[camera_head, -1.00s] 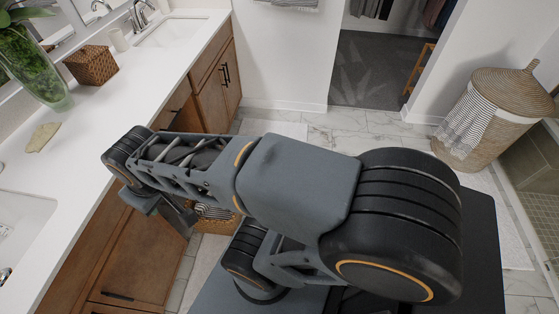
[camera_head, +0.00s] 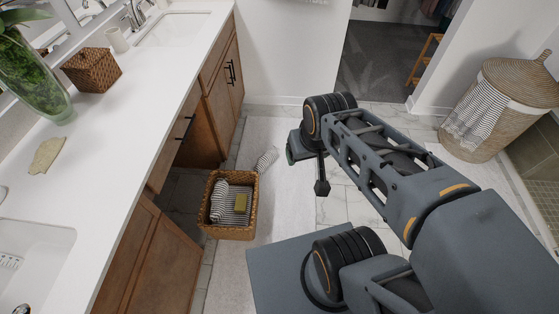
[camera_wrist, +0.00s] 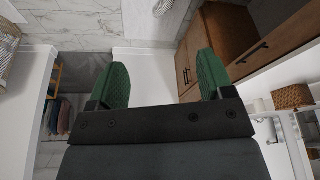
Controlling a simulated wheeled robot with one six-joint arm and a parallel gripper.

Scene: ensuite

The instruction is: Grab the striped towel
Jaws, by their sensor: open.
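One striped towel (camera_head: 474,120) drapes over the rim of the large lidded hamper (camera_head: 510,108) at right. Grey-and-white striped cloth (camera_head: 228,203) lies inside the wicker basket (camera_head: 232,232) on the floor. My gripper (camera_head: 307,165) is above the floor, right of the basket and well left of the hamper. In the wrist view its green fingers (camera_wrist: 164,76) are wide apart with nothing between them.
A white counter (camera_head: 130,140) with wooden cabinets (camera_head: 145,258) runs along the left. A white mat (camera_head: 283,190) covers the floor beside the basket. A doorway (camera_head: 385,65) opens at the back.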

